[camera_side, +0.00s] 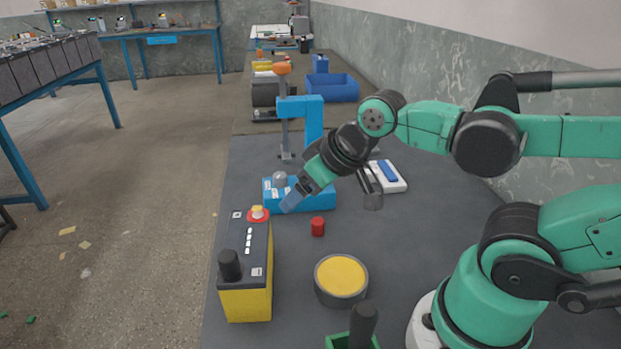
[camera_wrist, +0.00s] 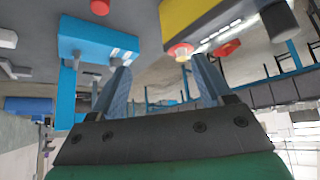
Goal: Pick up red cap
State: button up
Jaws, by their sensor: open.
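The red cap (camera_side: 317,226) is a small upright cylinder on the dark worktop, between the yellow-and-black battery box and the front of the blue block. It also shows in the wrist view (camera_wrist: 100,7), cut by the top edge. My gripper (camera_side: 294,198) hangs tilted down to the left in the side view, above and left of the cap and apart from it, in front of the blue block. In the wrist view its two blue-grey fingers (camera_wrist: 160,68) are spread with nothing between them.
The battery box (camera_side: 246,265), with a red-ringed terminal and a black knob, stands left of the cap. A round grey tin with a yellow top (camera_side: 341,277) stands nearer the camera. The blue block (camera_side: 318,201) is behind the cap. A white-and-blue device (camera_side: 388,176) lies behind right.

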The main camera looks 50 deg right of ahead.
jog(key=n+g, duration=0.6)
jog(key=g, duration=0.1)
send_over(318, 221)
jog(key=f, duration=0.6)
jog(key=shift+a+f, duration=0.25)
jog(key=shift+f, duration=0.1)
jog(key=shift+d+f, duration=0.2)
jog(key=shift+f, duration=0.1)
jog(key=shift+d+f, duration=0.1)
jog(key=shift+f, duration=2.9)
grip_shut()
